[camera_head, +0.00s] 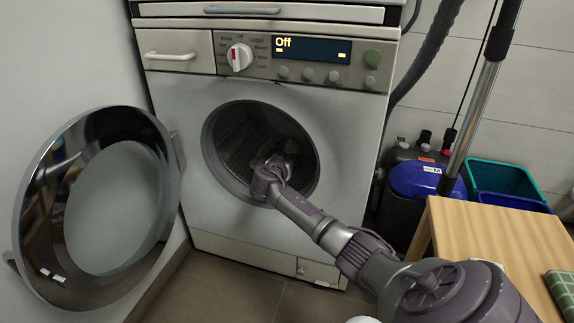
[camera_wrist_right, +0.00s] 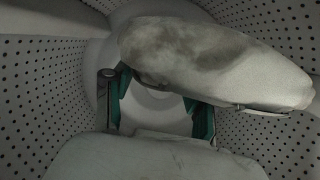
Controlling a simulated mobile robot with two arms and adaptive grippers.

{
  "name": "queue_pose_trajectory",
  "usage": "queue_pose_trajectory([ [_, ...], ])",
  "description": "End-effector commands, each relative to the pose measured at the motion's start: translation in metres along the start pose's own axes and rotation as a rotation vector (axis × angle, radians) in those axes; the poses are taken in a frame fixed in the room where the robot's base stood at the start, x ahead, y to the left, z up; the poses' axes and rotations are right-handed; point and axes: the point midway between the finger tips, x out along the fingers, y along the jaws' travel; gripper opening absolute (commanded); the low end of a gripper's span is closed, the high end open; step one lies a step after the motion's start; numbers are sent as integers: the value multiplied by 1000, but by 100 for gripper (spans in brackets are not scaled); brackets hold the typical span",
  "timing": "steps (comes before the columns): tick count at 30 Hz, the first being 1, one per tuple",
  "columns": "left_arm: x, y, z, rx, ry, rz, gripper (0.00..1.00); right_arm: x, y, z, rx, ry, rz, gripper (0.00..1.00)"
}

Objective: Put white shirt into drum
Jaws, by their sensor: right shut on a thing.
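My right arm reaches through the round opening of the drum (camera_head: 232,150) in the head view. My right gripper (camera_head: 277,165) is at or inside the opening, and its fingers are hard to make out there. In the right wrist view my right gripper (camera_wrist_right: 158,105) shows teal-lined fingers inside the perforated drum wall (camera_wrist_right: 45,85). It is shut on the white shirt (camera_wrist_right: 200,55), a pale, grey-stained bundle across the top. My left gripper is not in view.
The round door (camera_head: 165,180) stands wide open at the left. The display on the control panel (camera_head: 310,50) reads Off. A wooden table (camera_head: 470,225) with a green checked cloth (camera_head: 562,290) is at the right. A blue-topped vacuum (camera_head: 412,180) and bins (camera_head: 505,178) stand behind it.

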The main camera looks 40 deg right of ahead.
Motion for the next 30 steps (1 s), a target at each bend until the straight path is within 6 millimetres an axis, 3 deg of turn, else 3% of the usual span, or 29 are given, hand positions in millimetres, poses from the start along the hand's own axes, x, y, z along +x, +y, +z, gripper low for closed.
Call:
queue_pose_trajectory([
  [10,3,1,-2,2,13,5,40,2,0,0,1,2,-1,14],
  [11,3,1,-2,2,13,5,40,2,0,0,1,2,-1,58],
  [16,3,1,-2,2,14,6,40,2,0,1,1,1,-1,86],
  [26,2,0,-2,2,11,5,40,1,0,2,-1,-1,-1,86],
  [30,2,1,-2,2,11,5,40,-10,-2,3,-1,0,-3,86],
])
